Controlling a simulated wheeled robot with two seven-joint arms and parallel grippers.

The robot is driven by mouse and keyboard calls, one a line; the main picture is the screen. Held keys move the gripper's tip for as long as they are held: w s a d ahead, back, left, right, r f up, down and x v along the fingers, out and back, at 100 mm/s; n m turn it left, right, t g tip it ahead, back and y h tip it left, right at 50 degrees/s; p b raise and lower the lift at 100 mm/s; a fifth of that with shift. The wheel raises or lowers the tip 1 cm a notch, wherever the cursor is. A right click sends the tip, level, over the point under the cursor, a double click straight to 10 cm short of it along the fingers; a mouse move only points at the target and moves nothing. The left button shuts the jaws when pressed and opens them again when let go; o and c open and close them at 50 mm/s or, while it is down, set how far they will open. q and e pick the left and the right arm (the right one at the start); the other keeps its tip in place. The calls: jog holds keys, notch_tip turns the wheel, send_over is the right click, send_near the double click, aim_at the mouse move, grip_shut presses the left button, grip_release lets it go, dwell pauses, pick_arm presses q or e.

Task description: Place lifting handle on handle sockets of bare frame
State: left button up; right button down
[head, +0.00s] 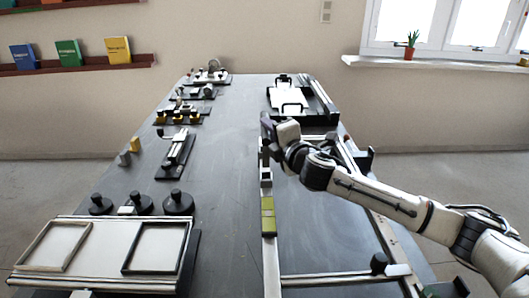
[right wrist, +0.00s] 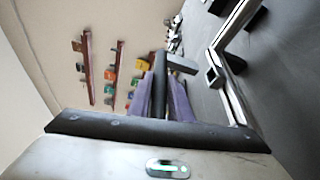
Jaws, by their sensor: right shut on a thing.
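My right gripper (head: 269,136) is over the far part of the table, above the far end of the frame's left rail. In the right wrist view its two purple-grey fingers (right wrist: 164,88) are shut on a dark bar, the lifting handle (right wrist: 160,78), with a crosspiece towards the top right. In the head view the handle is mostly hidden by the gripper. The bare frame (head: 340,276) lies on the right half of the table, with long light rails and a crossbar. Its handle sockets cannot be made out clearly. The handle looks apart from the frame. My left gripper is not in view.
A tray (head: 190,250) with two framed panels lies at the near left, with black round knobs (head: 178,202) behind it. Small fixtures (head: 176,155) line the left edge. A black-and-white unit (head: 290,97) stands at the far right. The table's middle strip is clear.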

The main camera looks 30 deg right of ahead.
jog(key=shift+f+b, duration=0.45)
jog(key=shift+f, duration=2.25)
jog(key=shift+f, duration=0.1)
jog(key=c, duration=1.6)
grip_release()
jog(key=shift+f, duration=0.15)
jog(key=shift+s, duration=0.25)
jog(key=v, duration=1.1)
jog(key=shift+s+a+b, duration=0.1)
jog(key=shift+s+b, duration=0.15)
jog(key=shift+b, duration=0.15)
